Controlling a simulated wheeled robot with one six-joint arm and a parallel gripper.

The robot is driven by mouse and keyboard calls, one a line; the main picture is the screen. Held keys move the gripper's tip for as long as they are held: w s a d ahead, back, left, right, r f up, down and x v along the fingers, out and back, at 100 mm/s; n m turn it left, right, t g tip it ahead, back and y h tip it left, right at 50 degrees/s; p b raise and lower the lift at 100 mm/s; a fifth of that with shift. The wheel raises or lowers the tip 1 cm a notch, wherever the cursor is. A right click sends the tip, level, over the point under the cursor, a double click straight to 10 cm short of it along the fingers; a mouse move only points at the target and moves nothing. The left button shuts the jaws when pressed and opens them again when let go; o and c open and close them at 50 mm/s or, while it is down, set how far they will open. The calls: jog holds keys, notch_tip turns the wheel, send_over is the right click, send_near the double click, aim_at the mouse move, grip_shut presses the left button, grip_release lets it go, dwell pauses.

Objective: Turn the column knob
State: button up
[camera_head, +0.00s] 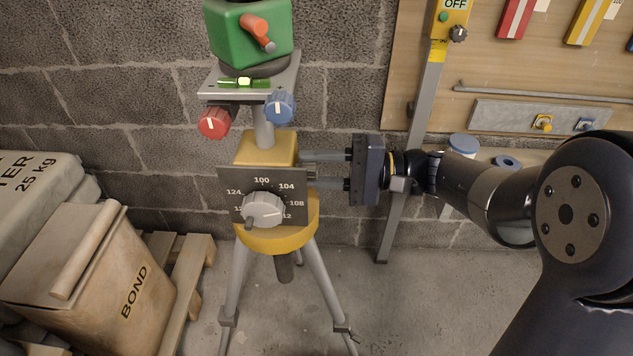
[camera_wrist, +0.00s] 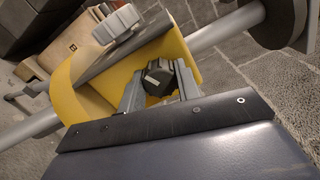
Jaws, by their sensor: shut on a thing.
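A black faceted knob (camera_wrist: 158,77) on the side of the yellow housing (camera_wrist: 95,95) sits between my fingers in the wrist view. My gripper (camera_wrist: 160,84) is shut on it. In the head view my gripper (camera_head: 310,169) reaches in from the right to the yellow housing (camera_head: 265,148) on the tripod column, and the black knob is hidden there. A dark dial plate (camera_head: 228,184) with numbers around 100 and a grey dial knob (camera_head: 263,208) is on the housing's front. The grey dial knob also shows in the wrist view (camera_wrist: 118,25).
A green instrument (camera_head: 250,35) stands on top, with a red knob (camera_head: 213,122) and a blue knob (camera_head: 281,107) below it. The tripod legs (camera_head: 233,285) spread over the floor. Sacks (camera_head: 110,265) lie at left. A grey post (camera_head: 422,110) stands behind my gripper.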

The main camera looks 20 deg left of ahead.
jog(key=n+b, duration=0.4)
jog(key=b, duration=0.1)
jog(key=shift+f, duration=0.3)
jog(key=shift+r+n+b, duration=0.15)
jog(key=shift+n+b, duration=1)
jog(key=shift+n, duration=0.05)
jog(key=o, duration=0.7)
jog(key=shift+r, duration=0.1)
jog(key=p+v, duration=0.3)
jog(key=v, duration=0.8)
